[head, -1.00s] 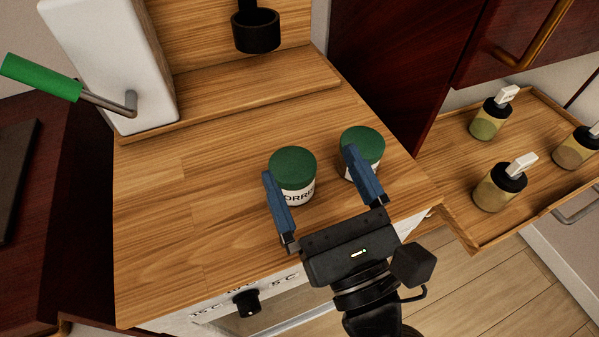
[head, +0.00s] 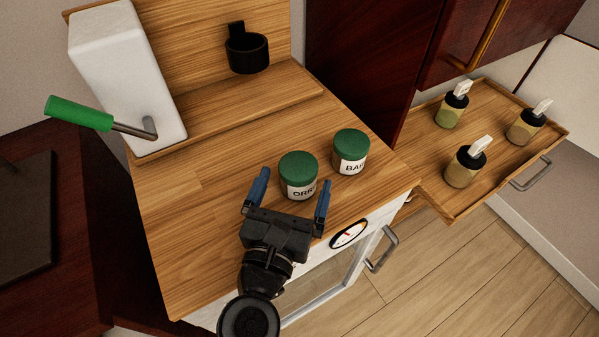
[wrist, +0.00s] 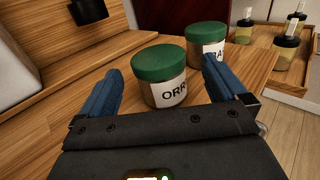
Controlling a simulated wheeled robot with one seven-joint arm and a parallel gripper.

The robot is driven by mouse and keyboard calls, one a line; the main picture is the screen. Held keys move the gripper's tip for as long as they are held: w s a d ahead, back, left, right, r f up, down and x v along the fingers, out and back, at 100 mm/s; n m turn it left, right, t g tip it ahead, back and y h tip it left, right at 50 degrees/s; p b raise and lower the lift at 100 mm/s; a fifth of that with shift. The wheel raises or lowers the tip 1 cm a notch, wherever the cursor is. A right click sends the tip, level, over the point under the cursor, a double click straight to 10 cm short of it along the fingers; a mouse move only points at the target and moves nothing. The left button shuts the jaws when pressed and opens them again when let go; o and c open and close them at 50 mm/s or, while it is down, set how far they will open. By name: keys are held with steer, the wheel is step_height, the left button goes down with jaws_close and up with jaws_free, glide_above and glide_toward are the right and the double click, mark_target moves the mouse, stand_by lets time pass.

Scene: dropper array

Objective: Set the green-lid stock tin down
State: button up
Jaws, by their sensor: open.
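Two green-lid tins stand upright on the wooden counter. The nearer tin (head: 298,177) has a label partly reading "ORR"; it also shows in the wrist view (wrist: 162,78), ahead of and between my fingers. The other tin (head: 350,153), with a label starting "BA", stands behind it to the right, and in the wrist view (wrist: 203,45) the right finger partly covers its label. My gripper (head: 288,192) is open and empty, with its blue fingertips on the near side of the "ORR" tin. I cannot tell whether a finger touches it.
A white box (head: 125,80) with a green-handled lever (head: 80,113) stands at the back left. A black cup holder (head: 247,52) is on the back panel. A wooden tray (head: 480,195) with dropper bottles (head: 465,165) lies at right. The counter's left side (head: 190,215) is clear.

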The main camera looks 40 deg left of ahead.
mark_target(303, 154)
steer(key=x, duration=0.5)
steer(key=shift+w+a+p, duration=0.2)
steer(key=shift+w+p, duration=0.15)
steer(key=shift+p, duration=0.05)
steer(key=shift+c, duration=0.2)
steer(key=c, duration=1)
steer(key=shift+c, duration=1)
steer(key=shift+r, duration=0.15)
